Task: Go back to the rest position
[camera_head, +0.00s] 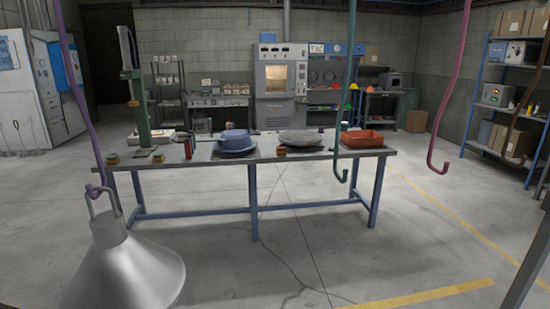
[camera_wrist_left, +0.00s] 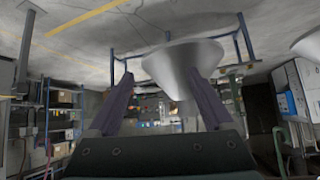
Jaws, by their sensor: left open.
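A silver cone-shaped hood (camera_head: 124,265) hangs by its top loop from a purple hook (camera_head: 84,115) at the lower left of the head view. The left wrist view is upside down. In it my left gripper (camera_wrist_left: 160,76) is open, its two dark fingers apart with nothing held between them. A silver hood (camera_wrist_left: 180,62) shows beyond the fingers, partly covered by the right one. Another pale hood (camera_wrist_left: 309,46) is cut off at the right edge. My left gripper does not show in the head view, and my right gripper shows in neither view.
Teal (camera_head: 346,100), pink (camera_head: 450,90) and brown (camera_head: 527,105) hooks hang empty. A blue-legged workbench (camera_head: 300,158) bears a blue lidded object (camera_head: 234,142), a grey lump (camera_head: 299,139) and an orange tray (camera_head: 362,139). Shelves (camera_head: 495,96) stand at right. The central floor is clear.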

